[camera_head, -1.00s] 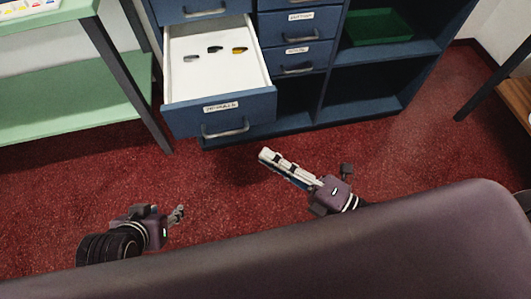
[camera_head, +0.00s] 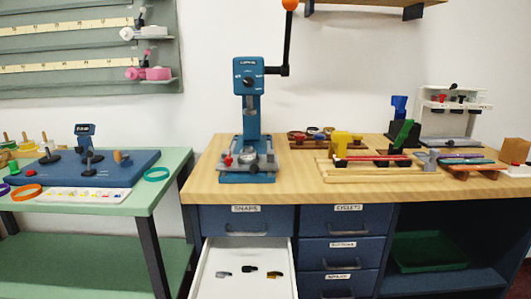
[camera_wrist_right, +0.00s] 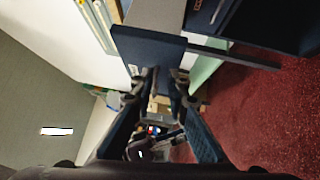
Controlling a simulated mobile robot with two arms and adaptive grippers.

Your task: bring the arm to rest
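Neither gripper shows in the head view. My right gripper (camera_wrist_right: 162,78) shows in the right wrist view with its two dark fingers apart. I see nothing held between its fingertips. A dark blue panel (camera_wrist_right: 148,48) lies beyond the fingertips, and red carpet shows to the right. My left gripper is out of view. In the head view, an open white drawer (camera_head: 244,288) holds three small pieces: a grey one (camera_head: 223,274), a black one (camera_head: 249,268) and a yellowish one (camera_head: 275,274).
A wooden counter (camera_head: 290,186) carries a blue press (camera_head: 248,130), small racks and tools. A green table (camera_head: 165,190) with a blue board (camera_head: 100,168) stands at the left. Closed blue drawers (camera_head: 340,252) and a shelf with a green tray (camera_head: 428,250) are below the counter.

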